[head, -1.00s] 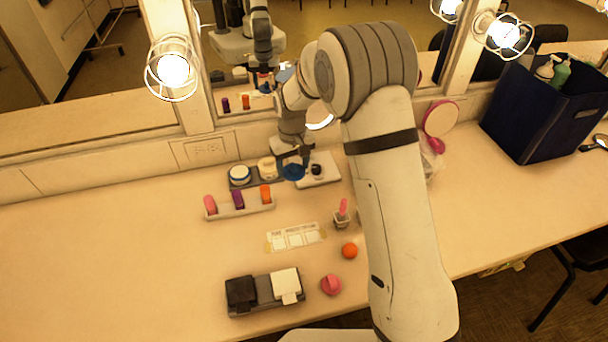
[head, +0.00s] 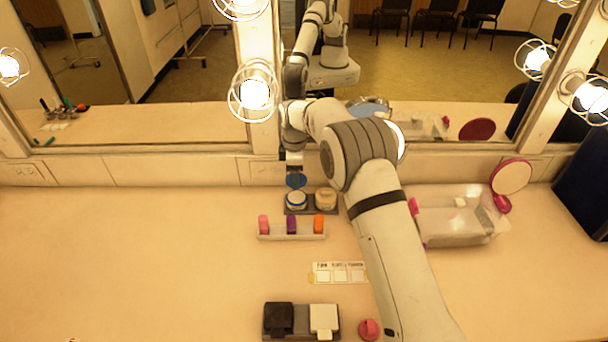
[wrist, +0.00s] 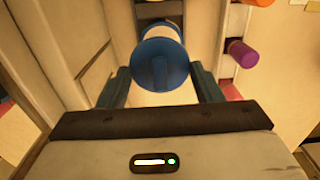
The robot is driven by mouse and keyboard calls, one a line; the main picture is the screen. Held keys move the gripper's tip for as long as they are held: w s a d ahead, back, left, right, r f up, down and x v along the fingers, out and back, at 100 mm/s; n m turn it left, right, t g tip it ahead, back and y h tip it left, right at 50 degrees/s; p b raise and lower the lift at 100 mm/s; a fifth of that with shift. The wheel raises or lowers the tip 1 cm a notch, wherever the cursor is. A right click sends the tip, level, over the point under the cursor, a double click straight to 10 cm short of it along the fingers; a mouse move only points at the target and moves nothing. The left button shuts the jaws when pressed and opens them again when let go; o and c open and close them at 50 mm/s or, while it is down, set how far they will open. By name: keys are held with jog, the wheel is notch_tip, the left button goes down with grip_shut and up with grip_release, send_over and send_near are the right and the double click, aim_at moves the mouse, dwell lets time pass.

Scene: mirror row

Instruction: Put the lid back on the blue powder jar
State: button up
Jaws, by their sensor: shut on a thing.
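My gripper (head: 295,174) is shut on the blue lid (head: 296,182), which has a raised grip bar on top. In the wrist view the lid (wrist: 160,66) sits between my two fingers. The blue powder jar (head: 296,201), white with a blue band, stands uncovered on a dark tray. The held lid shows just behind and above the jar in the head view. In the wrist view the lid covers most of the jar, so the gap between them cannot be judged.
A cream jar (head: 326,199) stands close on the right. A rack (head: 290,236) with pink, purple and orange pieces lies in front. The mirror wall (head: 200,171) is close behind. A clear bag (head: 460,222) lies right of my arm. The counter at left is clear.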

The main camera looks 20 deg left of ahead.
aim_at(296, 197)
jog(key=shift+f+b, duration=1.6)
jog(key=shift+f, duration=1.55)
jog(key=shift+s, duration=0.15)
jog(key=shift+f+b, duration=0.15)
jog(key=shift+b, duration=0.2)
jog(key=o, duration=1)
jog(key=shift+o, duration=0.3)
jog(key=o, duration=0.3)
jog(key=shift+s+r, duration=0.1)
jog(key=shift+r, duration=0.1)
